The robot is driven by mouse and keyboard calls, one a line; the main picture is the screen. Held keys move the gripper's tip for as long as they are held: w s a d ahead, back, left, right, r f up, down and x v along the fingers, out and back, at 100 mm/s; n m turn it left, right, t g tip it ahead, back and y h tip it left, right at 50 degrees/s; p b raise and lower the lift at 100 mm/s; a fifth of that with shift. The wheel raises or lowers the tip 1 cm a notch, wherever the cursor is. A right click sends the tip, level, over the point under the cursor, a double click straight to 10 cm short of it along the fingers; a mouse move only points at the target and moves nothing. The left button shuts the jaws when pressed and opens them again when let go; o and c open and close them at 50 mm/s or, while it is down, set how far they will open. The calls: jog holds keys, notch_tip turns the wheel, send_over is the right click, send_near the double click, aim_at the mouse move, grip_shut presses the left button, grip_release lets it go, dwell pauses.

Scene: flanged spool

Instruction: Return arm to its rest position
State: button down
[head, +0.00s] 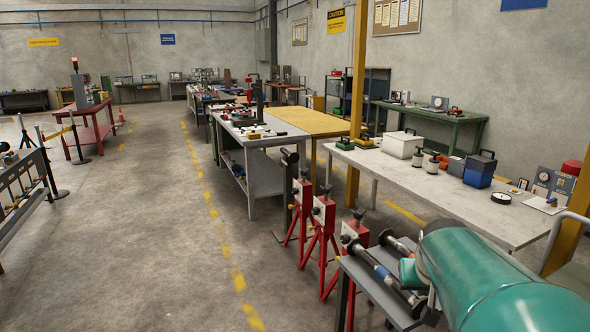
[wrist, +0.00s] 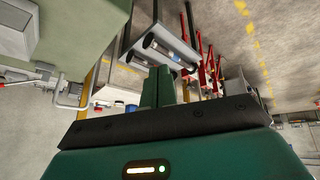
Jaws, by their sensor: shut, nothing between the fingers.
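My gripper (wrist: 165,84) shows in the wrist view, its two dark green fingers together with nothing between them. They point up the picture, apart from any object.
A small grey stand with rollers (head: 378,277) is beside the teal body; its rollers also show in the wrist view (wrist: 165,45). Several red stands (head: 322,225) are behind it. A long grey bench (head: 440,190) holds gauges and boxes. Floor (head: 140,230) to the left is clear.

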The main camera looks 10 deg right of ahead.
jog(key=s+a+n+y, duration=0.1)
jog(key=s+a, duration=0.4)
jog(key=a, duration=0.6)
jog(key=s+a+n+y, duration=0.2)
jog(key=s+a, duration=0.3)
jog(key=a, duration=0.7)
jog(key=shift+s+f+n+t+y, duration=0.3)
jog(key=shift+s+f+n, duration=0.15)
jog(key=shift+n, duration=0.45)
jog(key=shift+d, duration=0.15)
